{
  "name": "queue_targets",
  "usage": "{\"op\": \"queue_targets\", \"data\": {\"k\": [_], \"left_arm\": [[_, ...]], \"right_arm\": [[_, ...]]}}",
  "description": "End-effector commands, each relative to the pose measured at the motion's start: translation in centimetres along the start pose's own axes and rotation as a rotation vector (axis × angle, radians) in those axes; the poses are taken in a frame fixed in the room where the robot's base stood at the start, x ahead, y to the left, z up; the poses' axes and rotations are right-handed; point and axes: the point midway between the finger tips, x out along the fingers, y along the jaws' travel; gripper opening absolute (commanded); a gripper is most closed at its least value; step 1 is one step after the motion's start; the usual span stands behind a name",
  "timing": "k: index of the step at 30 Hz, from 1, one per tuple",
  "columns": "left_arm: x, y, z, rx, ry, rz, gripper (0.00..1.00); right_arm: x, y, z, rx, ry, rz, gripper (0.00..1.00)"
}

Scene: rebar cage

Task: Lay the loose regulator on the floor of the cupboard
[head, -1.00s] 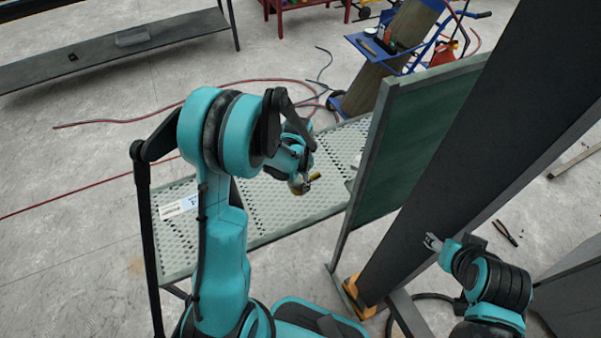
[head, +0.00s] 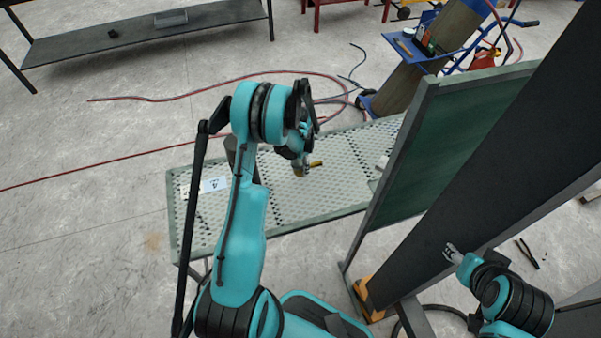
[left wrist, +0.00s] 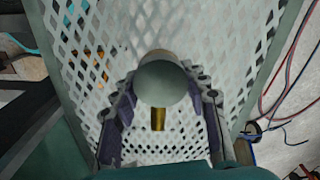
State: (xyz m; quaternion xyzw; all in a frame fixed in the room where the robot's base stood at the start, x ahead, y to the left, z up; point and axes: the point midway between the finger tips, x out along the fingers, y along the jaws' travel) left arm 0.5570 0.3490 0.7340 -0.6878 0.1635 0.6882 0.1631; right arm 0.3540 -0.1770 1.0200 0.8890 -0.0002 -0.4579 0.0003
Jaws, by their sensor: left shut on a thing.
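The regulator has a rounded grey-green body (left wrist: 162,80) and a short brass stem (left wrist: 157,119) in the left wrist view. My left gripper (left wrist: 160,105) is shut on it, with a finger on each side. In the head view my left gripper (head: 300,160) is over the perforated bench (head: 265,222), and a bit of brass (head: 300,171) shows at its tip. I cannot tell the gap between regulator and bench. My right gripper (head: 452,252) is empty, in front of a tall dark panel (head: 475,180); its opening is too small to judge. I cannot make out the cupboard for certain.
A green framed panel (head: 435,150) stands at the bench's right end. A white label (head: 214,185) lies on the bench's left part. Behind are a red hose (head: 150,98), a blue cart (head: 410,45) and a long dark table (head: 110,42). Pliers (head: 527,254) lie at right.

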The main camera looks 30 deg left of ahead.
Motion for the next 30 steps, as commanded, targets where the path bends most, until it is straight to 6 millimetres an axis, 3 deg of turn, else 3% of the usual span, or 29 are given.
{"op": "queue_targets", "data": {"k": [5, 12, 23, 24, 26, 30], "left_arm": [[1.0, -0.2, 0.0, 0.000, 0.000, 0.000, 0.00], [4.1, -0.1, 0.0, 0.000, 0.000, 0.000, 0.00], [4.3, -0.1, 0.0, 0.000, 0.000, 0.000, 0.00], [4.4, -0.1, 0.0, 0.000, 0.000, 0.000, 0.47], [4.3, -0.1, 0.0, 0.000, 0.000, 0.000, 0.62], [4.3, -0.1, 0.0, 0.000, 0.000, 0.000, 0.65]], "right_arm": [[0.4, 0.0, 0.2, 0.000, 0.000, 0.000, 0.53], [1.4, 0.0, 1.0, 0.000, 0.000, 0.000, 0.53], [1.5, 0.0, 1.1, 0.000, 0.000, 0.000, 0.53], [1.5, 0.0, 1.1, 0.000, 0.000, 0.000, 0.53], [1.5, 0.0, 1.1, 0.000, 0.000, 0.000, 0.53], [1.5, 0.0, 1.0, 0.000, 0.000, 0.000, 0.53]]}}
